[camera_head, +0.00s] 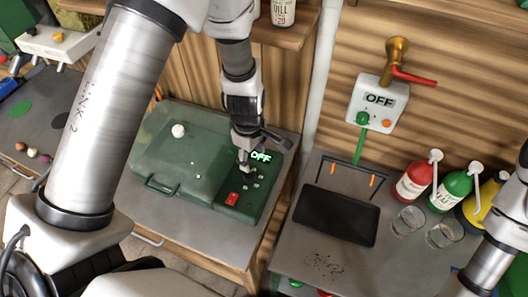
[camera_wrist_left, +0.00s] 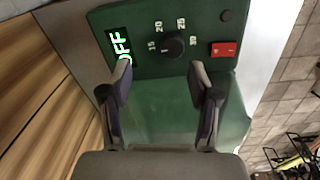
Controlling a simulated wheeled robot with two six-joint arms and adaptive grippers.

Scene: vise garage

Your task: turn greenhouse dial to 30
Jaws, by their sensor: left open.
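The green greenhouse box (camera_head: 160,160) stands on a grey-topped cabinet at the middle left. Its panel has a lit display reading OFF (camera_head: 261,156), which also shows in the left wrist view (camera_wrist_left: 119,46). The black round dial (camera_wrist_left: 173,46) has the numbers 15, 20, 25 and 30 around it. A small white mark lies at its edge on the 15 side. My left gripper (camera_head: 252,156) is over the panel, and in the left wrist view its open fingers (camera_wrist_left: 160,76) are spread below the dial with nothing between them. My right gripper is out of view.
A red switch (camera_wrist_left: 223,49) sits beside the dial. To the right, a table holds a black tray (camera_head: 335,215), red, green and yellow bottles (camera_head: 457,188) and glasses (camera_head: 408,219). A wall box (camera_head: 377,103) reading OFF hangs above, with a red-handled tap (camera_head: 397,60).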

